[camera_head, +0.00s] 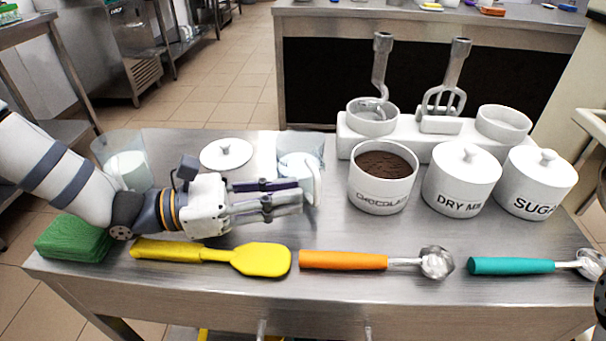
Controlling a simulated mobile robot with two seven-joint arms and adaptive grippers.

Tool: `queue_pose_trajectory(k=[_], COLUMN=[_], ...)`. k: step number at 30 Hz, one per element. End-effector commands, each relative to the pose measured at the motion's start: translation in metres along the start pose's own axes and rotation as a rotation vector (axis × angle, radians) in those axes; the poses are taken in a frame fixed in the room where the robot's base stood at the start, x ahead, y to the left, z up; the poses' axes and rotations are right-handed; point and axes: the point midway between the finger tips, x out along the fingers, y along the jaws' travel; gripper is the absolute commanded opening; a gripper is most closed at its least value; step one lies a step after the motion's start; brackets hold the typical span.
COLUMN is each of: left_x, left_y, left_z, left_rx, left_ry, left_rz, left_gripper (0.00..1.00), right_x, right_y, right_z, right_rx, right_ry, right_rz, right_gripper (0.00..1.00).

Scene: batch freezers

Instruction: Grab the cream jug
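Two clear jugs stand on the steel table. The left jug (110,148), with white contents, is partly hidden by my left arm. The middle jug (300,143) holds something pale, and its white curved handle (316,178) faces me. I cannot tell from the picture which one is the cream jug. My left gripper (303,196) comes in from the left and points right. Its fingertips are at the middle jug's handle, with a narrow gap showing between the fingers. Whether they are closed on the handle is unclear.
A white lid (226,153) lies behind my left gripper. A yellow spatula (262,259), an orange-handled scoop (345,260) and a teal-handled scoop (512,266) line the front. An open chocolate pot (381,195), dry milk pot (461,185) and sugar pot (535,188) stand right. Green pads (74,240) lie left.

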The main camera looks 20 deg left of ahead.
Motion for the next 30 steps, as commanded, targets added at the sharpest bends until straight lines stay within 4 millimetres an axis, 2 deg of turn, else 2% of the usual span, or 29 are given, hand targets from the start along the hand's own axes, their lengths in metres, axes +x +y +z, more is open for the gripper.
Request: queue_pose_trajectory(k=[4,9,14,15,18,30], left_x=[0.033,0.052,0.052,0.052,0.052,0.052], left_y=[-0.002,-0.001,-0.001,-0.001,-0.001,0.0], left_z=[-0.004,-0.001,0.0,0.0,0.0,0.001], left_rx=[-0.004,-0.001,0.0,0.0,0.0,0.001], left_ry=[0.006,0.003,0.002,0.002,0.002,0.001], left_rz=[-0.006,-0.002,-0.001,-0.001,-0.001,-0.001], left_gripper=[0.2,0.2,0.2,0.18,0.0,0.0], right_x=[0.009,0.011,0.011,0.011,0.011,0.01], right_y=[0.0,0.0,0.0,0.0,0.0,0.0], right_z=[0.004,0.004,0.004,0.004,0.004,0.004], right_rx=[-0.001,-0.001,-0.001,-0.001,-0.001,-0.001], right_ry=[-0.022,-0.026,-0.024,-0.024,-0.024,-0.023], right_rz=[0.001,0.001,0.001,0.001,0.001,0.001], right_gripper=[0.4,0.4,0.4,0.4,0.4,0.4])
